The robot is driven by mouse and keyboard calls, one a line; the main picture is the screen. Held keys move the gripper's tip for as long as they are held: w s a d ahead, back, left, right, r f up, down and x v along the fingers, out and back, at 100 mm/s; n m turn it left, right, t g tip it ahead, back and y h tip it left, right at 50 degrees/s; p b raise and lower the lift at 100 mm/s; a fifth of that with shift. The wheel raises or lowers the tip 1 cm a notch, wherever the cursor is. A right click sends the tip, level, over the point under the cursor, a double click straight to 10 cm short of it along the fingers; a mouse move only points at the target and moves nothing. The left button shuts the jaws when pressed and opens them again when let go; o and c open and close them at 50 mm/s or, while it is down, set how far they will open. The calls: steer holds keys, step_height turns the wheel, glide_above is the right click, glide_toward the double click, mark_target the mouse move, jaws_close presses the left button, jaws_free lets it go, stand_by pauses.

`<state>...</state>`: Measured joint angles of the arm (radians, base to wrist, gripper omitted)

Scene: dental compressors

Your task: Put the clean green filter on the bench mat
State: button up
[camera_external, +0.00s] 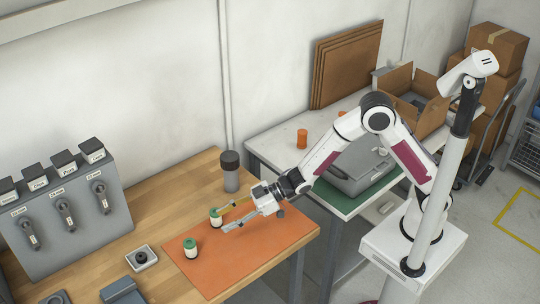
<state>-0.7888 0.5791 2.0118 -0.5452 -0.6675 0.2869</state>
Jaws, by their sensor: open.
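Two small white filters with green tops stand upright on the orange bench mat (245,262). One green filter (191,247) is nearer the mat's left side. The other green filter (216,218) is farther back, close to my gripper. My gripper (228,215) reaches in low from the right with its fingers spread open. Its fingertips are beside this back filter; I cannot tell whether they touch it. I cannot tell from this view which filter is clean.
A grey cylinder with a dark top (231,172) stands behind the mat. A grey panel with several handles (65,208) and a small square tray (141,257) are at left. Orange cylinders (302,138) stand on the white table behind my arm. The mat's right part is clear.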

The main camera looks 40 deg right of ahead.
steer(key=w+d+r+m+t+h, duration=0.1)
steer(key=w+d+r+m+h, duration=0.2)
steer(key=d, duration=0.6)
steer(key=w+d+r+t+h, duration=0.15)
steer(key=d+r, duration=0.25)
steer(key=d, duration=0.4)
steer(key=w+d+r+m+t+h, duration=0.2)
steer(key=w+d+r, duration=0.15)
steer(key=d, duration=0.55)
steer(key=s+d+r+m+g+h, duration=0.15)
steer(key=s+d, duration=0.25)
steer(key=d, duration=0.4)
steer(key=s+d+r+m+h, duration=0.1)
steer(key=s+d+m+h, duration=0.1)
steer(key=s+d, duration=0.4)
steer(key=s+d+r+m+h, duration=0.1)
steer(key=s+d+m, duration=0.15)
steer(key=d, duration=0.65)
steer(key=s+d+f+m+g, duration=0.1)
steer(key=s+d, duration=0.1)
steer(key=s, duration=0.5)
steer(key=s+d+f+m+g+h, duration=0.1)
steer(key=s+d, duration=0.2)
steer(key=s, duration=0.5)
steer(key=shift+s+d+g, duration=0.2)
steer(key=shift+d+g, duration=0.15)
steer(key=shift+g, duration=0.05)
